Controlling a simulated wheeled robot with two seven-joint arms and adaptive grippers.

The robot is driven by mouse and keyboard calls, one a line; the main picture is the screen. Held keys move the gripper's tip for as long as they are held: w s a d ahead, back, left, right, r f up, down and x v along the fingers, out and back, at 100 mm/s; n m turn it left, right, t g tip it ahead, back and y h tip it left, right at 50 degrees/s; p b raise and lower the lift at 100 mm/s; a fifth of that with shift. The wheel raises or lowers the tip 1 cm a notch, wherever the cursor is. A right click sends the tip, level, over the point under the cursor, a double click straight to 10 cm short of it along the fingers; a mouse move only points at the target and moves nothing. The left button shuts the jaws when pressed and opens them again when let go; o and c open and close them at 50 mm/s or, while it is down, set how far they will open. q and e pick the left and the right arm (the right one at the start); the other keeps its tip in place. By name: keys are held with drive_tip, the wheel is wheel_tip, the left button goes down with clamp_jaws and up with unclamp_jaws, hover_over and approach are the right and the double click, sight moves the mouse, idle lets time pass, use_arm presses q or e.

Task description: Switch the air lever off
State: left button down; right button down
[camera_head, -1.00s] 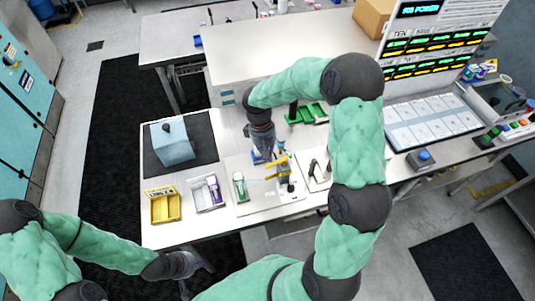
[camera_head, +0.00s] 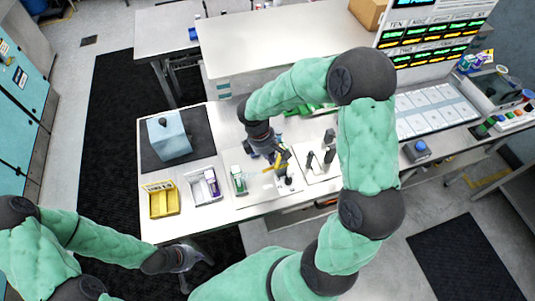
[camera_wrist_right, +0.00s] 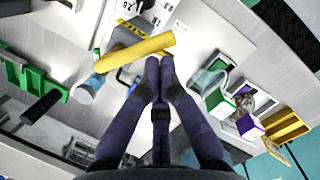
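The yellow air lever (camera_wrist_right: 136,52) lies as a long bar across the upper middle of the right wrist view, over a grey block with a striped label. In the head view the lever (camera_head: 283,161) is partly hidden by my right gripper (camera_head: 277,156). In the wrist view the right gripper (camera_wrist_right: 160,62) has its two fingers together with nothing seen between them. The tips are at the lever's edge near its right end; I cannot tell whether they touch. My left gripper (camera_head: 200,262) is open and empty, low in front of the bench.
A yellow bin (camera_head: 160,200), a grey bin (camera_head: 203,187) and a blue-grey box (camera_head: 169,138) stand on the bench's left. Green holders (camera_wrist_right: 35,80) are beside the lever. A black-handled tool stand (camera_head: 322,160) is just right of it. My right arm covers the bench's right part.

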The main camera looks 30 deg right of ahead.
sight(278, 164)
drive_tip(key=s+n, duration=0.1)
drive_tip(key=n, duration=0.1)
drive_tip(key=s+d+n+t, duration=0.1)
drive_tip(key=n, duration=0.1)
drive_tip(key=shift+n, duration=0.3)
use_arm(q)
drive_tip(key=shift+r, duration=0.15)
use_arm(e)
drive_tip(key=shift+s+d, duration=0.3)
idle(0.5)
